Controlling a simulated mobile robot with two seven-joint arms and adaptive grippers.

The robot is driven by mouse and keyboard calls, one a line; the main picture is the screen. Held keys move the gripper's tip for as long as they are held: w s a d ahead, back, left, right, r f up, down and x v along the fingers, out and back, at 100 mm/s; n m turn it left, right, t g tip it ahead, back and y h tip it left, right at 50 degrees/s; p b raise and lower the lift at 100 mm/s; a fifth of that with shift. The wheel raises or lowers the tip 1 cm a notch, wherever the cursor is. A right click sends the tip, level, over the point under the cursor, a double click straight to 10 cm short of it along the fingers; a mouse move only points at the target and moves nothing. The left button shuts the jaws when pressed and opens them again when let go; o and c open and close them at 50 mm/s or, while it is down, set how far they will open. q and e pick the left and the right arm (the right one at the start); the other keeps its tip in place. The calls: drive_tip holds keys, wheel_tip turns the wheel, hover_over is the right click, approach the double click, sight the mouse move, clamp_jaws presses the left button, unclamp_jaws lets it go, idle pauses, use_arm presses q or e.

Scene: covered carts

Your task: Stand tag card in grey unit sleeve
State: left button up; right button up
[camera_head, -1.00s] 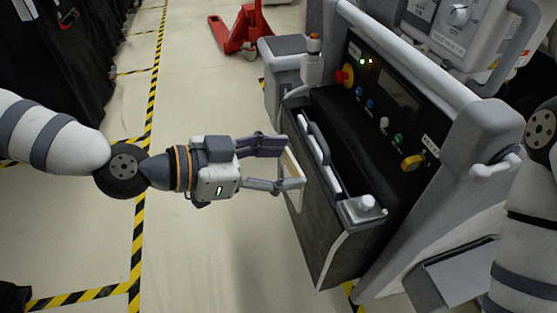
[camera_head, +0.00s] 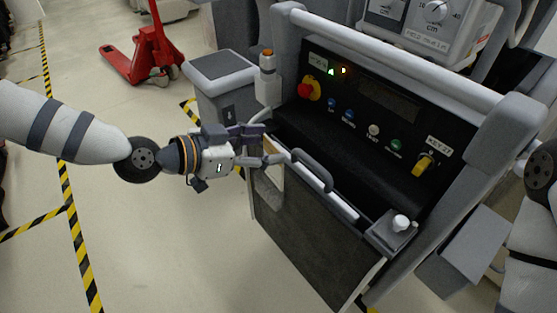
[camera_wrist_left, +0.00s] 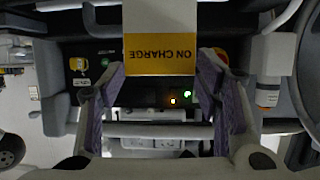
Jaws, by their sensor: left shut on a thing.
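My left gripper (camera_head: 270,145) is shut on the tag card, beside the near left corner of the grey cart unit (camera_head: 318,245). In the left wrist view, the tag card (camera_wrist_left: 160,54) is orange-yellow, reads "ON CHARGE" upside down, and sits between the two fingers (camera_wrist_left: 161,80). In the head view only a thin tan edge of the card shows by the fingertips. A pale open frame (camera_head: 268,187) shows just below the fingers at the unit's left front edge; I cannot tell for sure if it is the sleeve. My right gripper is out of view.
The unit has a black panel with a red knob (camera_head: 310,88), coloured buttons and a yellow key switch (camera_head: 424,164). A grey handle (camera_head: 312,170) rises near my left gripper. A red pallet jack (camera_head: 150,50) stands behind. The floor at left is clear.

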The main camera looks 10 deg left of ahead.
use_arm(q)
drive_tip(key=w+a+f+b, duration=0.2)
drive_tip(key=w+f+b, duration=0.1)
drive_tip(key=f, duration=0.6)
drive_tip(key=shift+w+f+n+t+y+b, duration=0.2)
drive_tip(key=shift+f+n+t+y+b, duration=0.15)
drive_tip(key=shift+b, duration=0.4)
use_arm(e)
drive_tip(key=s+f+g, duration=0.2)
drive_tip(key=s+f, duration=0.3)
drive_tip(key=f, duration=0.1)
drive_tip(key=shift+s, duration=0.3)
use_arm(q)
drive_tip(key=o, duration=1.1)
drive_tip(key=v, duration=0.7)
drive_tip(key=shift+s+a+r, duration=0.15)
